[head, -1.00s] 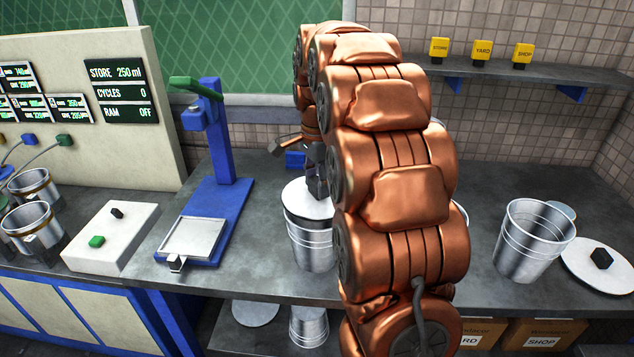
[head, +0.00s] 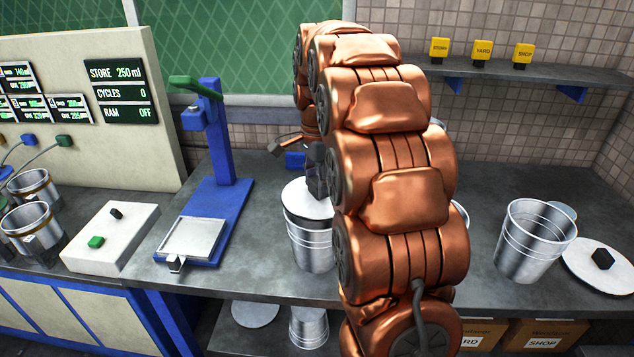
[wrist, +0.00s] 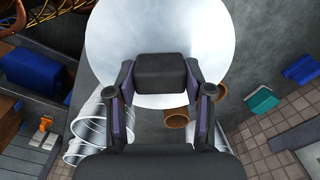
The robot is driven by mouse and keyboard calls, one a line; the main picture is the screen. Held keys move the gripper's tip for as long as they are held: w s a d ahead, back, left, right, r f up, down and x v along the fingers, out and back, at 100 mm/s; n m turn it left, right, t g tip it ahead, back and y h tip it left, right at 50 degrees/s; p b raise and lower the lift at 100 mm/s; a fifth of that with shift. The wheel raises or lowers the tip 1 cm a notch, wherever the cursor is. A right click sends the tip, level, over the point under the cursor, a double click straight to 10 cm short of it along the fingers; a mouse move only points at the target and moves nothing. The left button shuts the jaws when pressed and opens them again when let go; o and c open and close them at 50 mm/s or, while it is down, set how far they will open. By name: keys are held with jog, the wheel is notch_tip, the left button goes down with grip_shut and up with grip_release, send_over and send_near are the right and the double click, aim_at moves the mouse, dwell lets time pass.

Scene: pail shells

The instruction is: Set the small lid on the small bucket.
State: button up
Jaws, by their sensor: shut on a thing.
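The held lid (wrist: 155,35), taken to be the small one, is a pale round disc with a black block knob (wrist: 168,73). My gripper (wrist: 166,88) has a finger on each side of the knob and is shut on it. In the head view, the lid (head: 303,203) lies level across the mouth of a ribbed metal bucket (head: 311,247), taken to be the small bucket. I cannot tell whether it rests on the rim or is just above it. My gripper (head: 316,182) is partly hidden by my arm, as is the right side of the bucket.
Another open bucket (head: 530,245) stands at the right beside a lid with a black knob (head: 602,258). A blue press stand (head: 222,150) and a white button box (head: 112,235) are at left. Below the counter are another bucket (head: 309,327) and a pale disc (head: 256,314).

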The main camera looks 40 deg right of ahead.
aim_at(316, 180)
jog(key=shift+f+b, duration=0.65)
jog(key=shift+f, duration=0.65)
jog(key=o, duration=1.3)
jog(key=shift+r, duration=6)
